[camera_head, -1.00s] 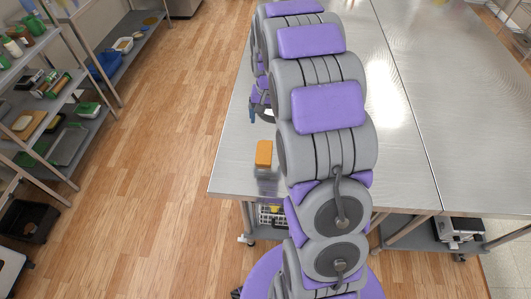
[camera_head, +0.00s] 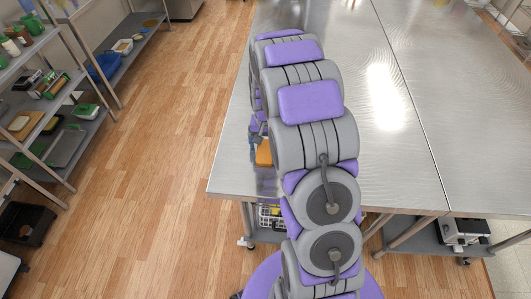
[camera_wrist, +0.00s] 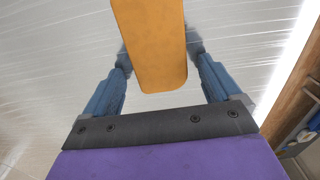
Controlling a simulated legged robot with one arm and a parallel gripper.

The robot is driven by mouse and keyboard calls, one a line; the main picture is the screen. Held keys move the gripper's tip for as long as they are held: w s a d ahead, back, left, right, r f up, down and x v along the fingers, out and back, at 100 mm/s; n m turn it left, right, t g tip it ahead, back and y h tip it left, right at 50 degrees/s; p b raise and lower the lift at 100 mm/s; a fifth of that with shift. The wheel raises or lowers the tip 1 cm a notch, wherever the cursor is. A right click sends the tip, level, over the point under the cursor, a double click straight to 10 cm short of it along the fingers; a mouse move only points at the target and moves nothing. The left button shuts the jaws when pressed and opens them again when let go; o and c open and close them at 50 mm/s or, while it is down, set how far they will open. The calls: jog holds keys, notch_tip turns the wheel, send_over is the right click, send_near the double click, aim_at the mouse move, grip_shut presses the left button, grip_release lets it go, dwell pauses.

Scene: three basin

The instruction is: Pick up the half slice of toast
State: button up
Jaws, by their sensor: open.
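An orange-brown slab, which looks like the half slice of toast, lies on the metal table (camera_head: 232,170) near its front left edge. In the head view the toast (camera_head: 264,154) is partly hidden by my arm and gripper. In the wrist view the toast (camera_wrist: 152,45) reaches down from the top edge between the two blue fingers of my gripper (camera_wrist: 160,65). The fingers are spread, with a gap on each side of the toast. The toast's far end is out of the wrist view.
The rest of the tabletop that shows is bare. Below its front edge is a basket (camera_head: 270,214) on a lower shelf. Shelves with boxes and trays (camera_head: 68,146) stand at the left, across open wooden floor (camera_head: 160,190).

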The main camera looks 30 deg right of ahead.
jog(key=shift+a, duration=0.25)
jog(key=shift+r, duration=0.1)
jog(key=shift+c, duration=0.9)
jog(key=shift+d, duration=0.2)
jog(key=c, duration=0.7)
jog(key=shift+c, duration=1.2)
jog(key=shift+r, duration=0.1)
